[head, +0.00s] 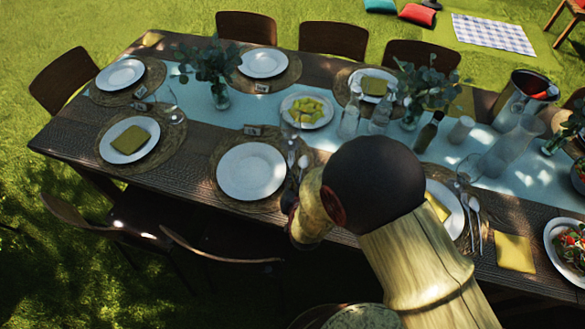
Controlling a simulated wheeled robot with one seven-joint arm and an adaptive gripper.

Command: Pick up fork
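Slim silver cutlery (303,163) lies just right of the white plate (251,171) at the middle near-side setting. My arm partly covers that spot. More cutlery (475,216) lies right of the partly covered plate (447,203) at the near-right setting. The pieces are too small to tell which is a fork. My arm reaches up from the bottom, and its dark round joint hangs over the table's near edge. A pale link turns down and left beside the middle plate. I see no gripper fingers, so its opening and any hold are hidden.
The dark wooden table (75,137) is crowded with plates, a dish of yellow pieces (307,110), glasses, a bottle (428,132), a glass pitcher (507,152) and leafy vases (219,95). Chairs (222,255) stand along both sides. Open grass (60,270) lies at the left.

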